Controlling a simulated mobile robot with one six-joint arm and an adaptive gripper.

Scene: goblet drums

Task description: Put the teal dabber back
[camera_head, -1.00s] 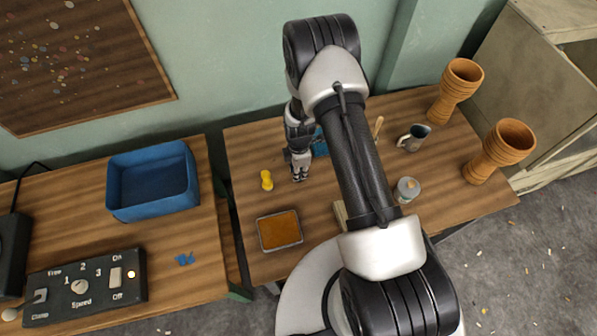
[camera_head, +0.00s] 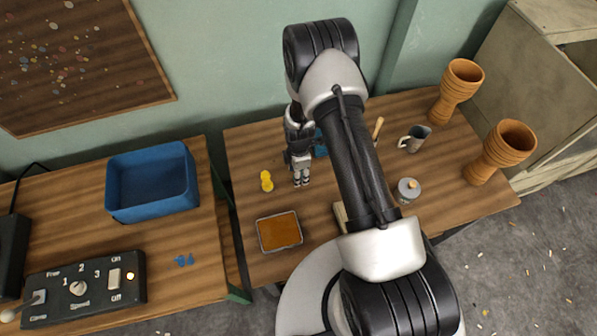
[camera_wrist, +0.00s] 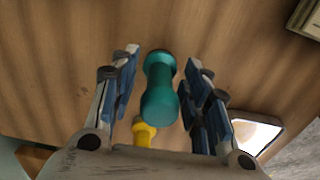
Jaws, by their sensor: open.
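The teal dabber (camera_wrist: 160,90) shows in the wrist view as a waisted, dumbbell-shaped piece with rounded ends. It lies between the two fingers of my gripper (camera_wrist: 160,66), with a gap visible on both sides. My gripper is open, its blue-padded fingers spread to left and right of the dabber. In the head view my gripper (camera_head: 302,180) points down at the right table, right of the yellow dabber (camera_head: 266,181); I cannot make out the teal dabber there. The yellow dabber (camera_wrist: 145,133) also shows partly hidden below the teal one in the wrist view.
An orange-filled tray (camera_head: 279,232) lies at the table's front left. A partly hidden blue thing (camera_head: 320,148) is behind my arm. A mug (camera_head: 414,138), a lidded jar (camera_head: 408,190) and two goblet drums (camera_head: 456,92) stand right. A blue bin (camera_head: 152,205) is on the left table.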

